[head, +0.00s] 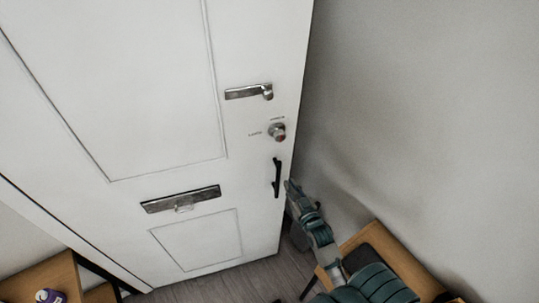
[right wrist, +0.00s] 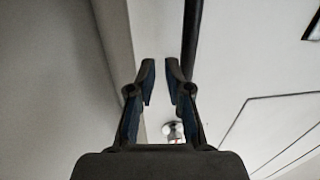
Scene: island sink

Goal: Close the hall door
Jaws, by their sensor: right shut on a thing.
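The hall door (head: 130,60) is a white panelled door that fills the left and middle of the head view. Its face also shows in the right wrist view (right wrist: 245,70). A black bar handle (head: 277,177) is near its free edge; in the right wrist view the handle (right wrist: 191,35) runs down to beside the right-hand finger. My right gripper (head: 290,187) is at that edge, beside the handle. In the right wrist view its fingers (right wrist: 161,82) are partly closed at the door. The exact contact is hard to see. My left gripper is not in view.
A silver lock knob (head: 277,131), a latch (head: 249,92) and a letter plate (head: 181,199) are on the door. A bare grey wall (head: 420,110) is to the right. Wooden furniture stands at lower left (head: 45,280) and lower right (head: 400,258). Some floor (head: 230,285) shows below the door.

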